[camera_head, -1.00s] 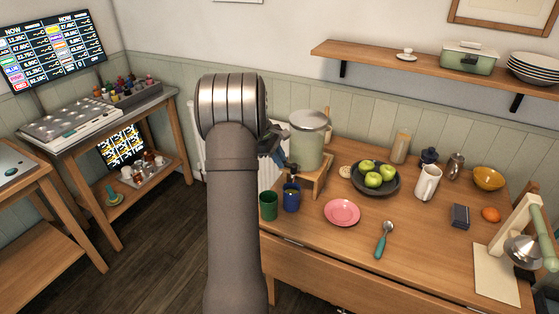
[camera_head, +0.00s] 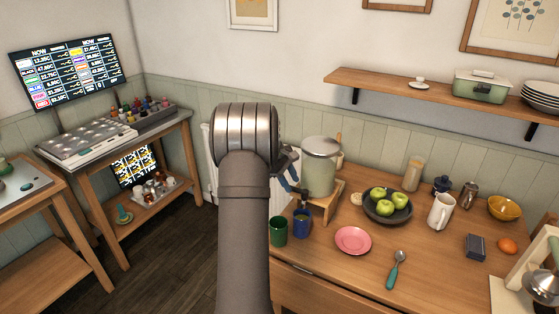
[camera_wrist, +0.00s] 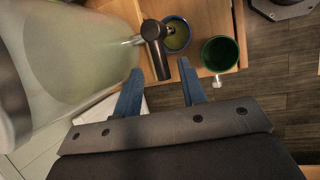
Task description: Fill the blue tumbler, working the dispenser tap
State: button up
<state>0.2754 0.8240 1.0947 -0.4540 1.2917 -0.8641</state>
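The dispenser (camera_head: 319,172) is a pale green, cloudy vessel with a grey lid on a wooden stand; its side also fills the upper left of the wrist view (camera_wrist: 75,50). Its tap (camera_wrist: 155,45) has a dark lever pointing toward my gripper. The blue tumbler (camera_head: 301,223) stands upright by the stand. In the wrist view, the blue tumbler (camera_wrist: 177,32) is partly hidden by the tap and shows yellow-green liquid inside. My gripper (camera_wrist: 161,90) is open, its blue fingers apart, with the lever's end just ahead of the gap. In the head view my arm partly hides it.
A green tumbler (camera_head: 278,232) stands left of the blue one, near the table (camera_head: 335,276) edge. A pink plate (camera_head: 353,240), a spoon (camera_head: 397,268) and a dark bowl of green apples (camera_head: 371,209) lie to the right. A screen (camera_head: 65,73) hangs at left.

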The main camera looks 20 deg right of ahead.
jog(key=v, duration=1.6)
dwell(0.9)
jog(key=x, duration=1.7)
jog(key=shift+d+f, duration=0.15)
jog(key=shift+f, duration=0.1)
jog(key=shift+s, duration=0.1)
